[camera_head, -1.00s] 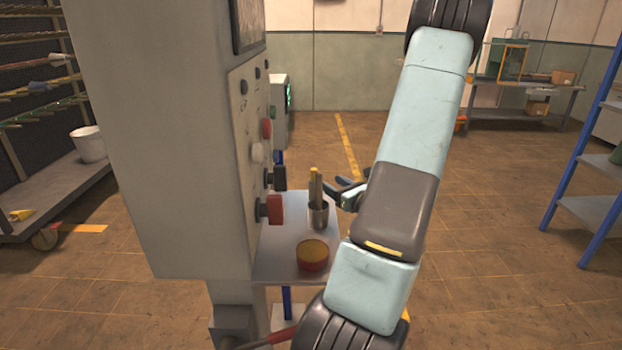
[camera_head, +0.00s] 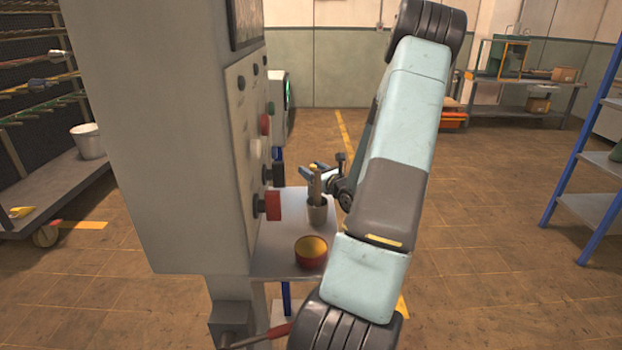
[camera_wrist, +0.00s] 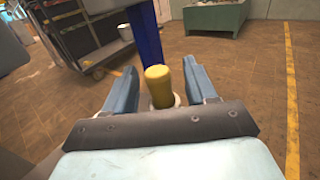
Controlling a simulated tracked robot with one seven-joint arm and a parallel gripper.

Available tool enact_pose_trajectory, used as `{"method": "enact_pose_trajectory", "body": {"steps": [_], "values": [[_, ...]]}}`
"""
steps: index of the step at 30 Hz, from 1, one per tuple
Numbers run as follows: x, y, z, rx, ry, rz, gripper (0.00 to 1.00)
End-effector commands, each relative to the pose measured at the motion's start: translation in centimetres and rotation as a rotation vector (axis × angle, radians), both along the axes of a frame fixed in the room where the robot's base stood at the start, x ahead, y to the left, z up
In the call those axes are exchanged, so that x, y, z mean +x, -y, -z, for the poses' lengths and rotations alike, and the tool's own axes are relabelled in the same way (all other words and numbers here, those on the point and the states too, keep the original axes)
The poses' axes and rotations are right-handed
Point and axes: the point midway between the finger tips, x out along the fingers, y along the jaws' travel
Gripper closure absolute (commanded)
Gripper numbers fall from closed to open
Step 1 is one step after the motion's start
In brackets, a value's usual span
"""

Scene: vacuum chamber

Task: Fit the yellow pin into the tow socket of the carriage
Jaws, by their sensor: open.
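The yellow pin (camera_wrist: 158,86) stands upright between the two blue fingers of my gripper (camera_wrist: 165,88) in the wrist view, with gaps on both sides. In the head view a slim upright pin (camera_head: 316,184), duller in tone, stands in a metal cup (camera_head: 317,213) on a small grey shelf. My gripper (camera_head: 318,171) is open beside its upper part there, partly hidden by my arm. The cup's rim shows behind the pin in the wrist view. I cannot make out the carriage's tow socket in either view.
A tall grey control cabinet (camera_head: 160,140) with knobs stands close on the left, beside the shelf (camera_head: 285,262). A red and yellow round tin (camera_head: 311,251) sits in front of the cup. A wheeled rack (camera_head: 60,190) is at far left.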

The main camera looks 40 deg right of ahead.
Motion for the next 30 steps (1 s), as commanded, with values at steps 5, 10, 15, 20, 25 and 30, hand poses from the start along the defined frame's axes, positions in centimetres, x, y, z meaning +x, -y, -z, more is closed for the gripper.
{"method": "enact_pose_trajectory", "body": {"steps": [5,10,15,20,25,30], "values": [[1.9,0.1,0.0,-0.001,0.000,0.000,0.44],[2.0,0.1,0.0,-0.001,0.000,0.000,0.44],[2.0,0.0,0.0,-0.001,0.000,0.000,0.55],[2.0,0.0,0.0,-0.001,0.000,0.000,0.71],[2.0,0.0,0.0,-0.001,0.000,0.000,0.87],[2.0,0.0,0.0,-0.001,0.000,0.000,1.00]]}}
